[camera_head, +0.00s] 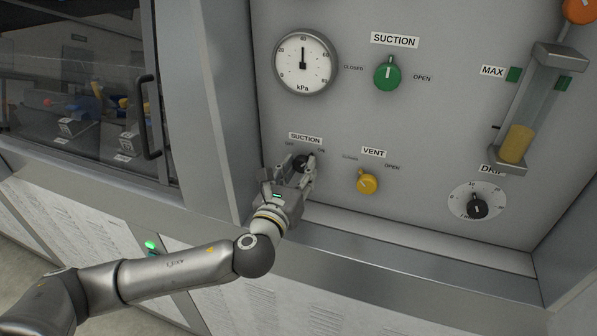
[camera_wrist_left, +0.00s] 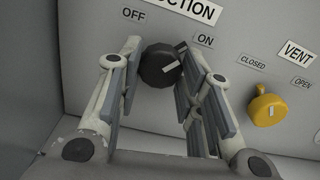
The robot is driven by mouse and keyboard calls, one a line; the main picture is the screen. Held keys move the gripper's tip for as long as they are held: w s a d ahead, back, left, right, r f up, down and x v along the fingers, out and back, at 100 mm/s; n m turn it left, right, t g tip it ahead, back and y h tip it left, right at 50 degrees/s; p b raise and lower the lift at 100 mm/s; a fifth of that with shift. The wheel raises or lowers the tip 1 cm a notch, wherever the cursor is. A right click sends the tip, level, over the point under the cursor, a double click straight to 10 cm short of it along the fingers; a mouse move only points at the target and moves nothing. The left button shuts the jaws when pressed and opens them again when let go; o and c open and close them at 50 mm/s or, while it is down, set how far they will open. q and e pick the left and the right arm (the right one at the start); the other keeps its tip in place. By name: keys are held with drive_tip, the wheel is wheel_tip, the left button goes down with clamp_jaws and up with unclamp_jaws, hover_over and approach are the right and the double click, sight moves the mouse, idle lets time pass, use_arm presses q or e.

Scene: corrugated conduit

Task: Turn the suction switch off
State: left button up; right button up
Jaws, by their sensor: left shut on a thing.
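The suction switch (camera_wrist_left: 158,66) is a round black knob under a "SUCTION" label, between OFF on the left and ON on the right. Its white marks lean up and right, toward ON. It also shows in the head view (camera_head: 300,161), partly hidden by the fingers. My left gripper (camera_head: 299,164) reaches up to the panel from the lower left. It is shut on the knob, with one finger on each side of it, as the left wrist view (camera_wrist_left: 158,72) shows. My right gripper is in neither view.
A yellow vent knob (camera_head: 367,182) is close to the right of my left gripper. Above are a green suction valve knob (camera_head: 387,74) and a kPa gauge (camera_head: 304,63). A drip dial (camera_head: 477,206) is farther right. A metal ledge (camera_head: 400,262) runs below the panel.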

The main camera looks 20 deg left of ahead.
use_arm(q)
drive_tip(key=n+b, duration=0.1)
drive_tip(key=n, duration=0.3)
drive_tip(key=shift+f, duration=0.1)
drive_tip(key=n, duration=0.4)
drive_tip(key=shift+b, duration=0.3)
drive_tip(key=n, duration=0.4)
drive_tip(key=shift+b, duration=0.3)
drive_tip(key=shift+d+n, duration=0.1)
drive_tip(key=shift+n, duration=2.1)
drive_tip(key=o, duration=1)
drive_tip(key=shift+o, duration=0.2)
drive_tip(key=shift+r, duration=0.2)
drive_tip(key=s, duration=1.2)
drive_tip(key=shift+a, duration=0.25)
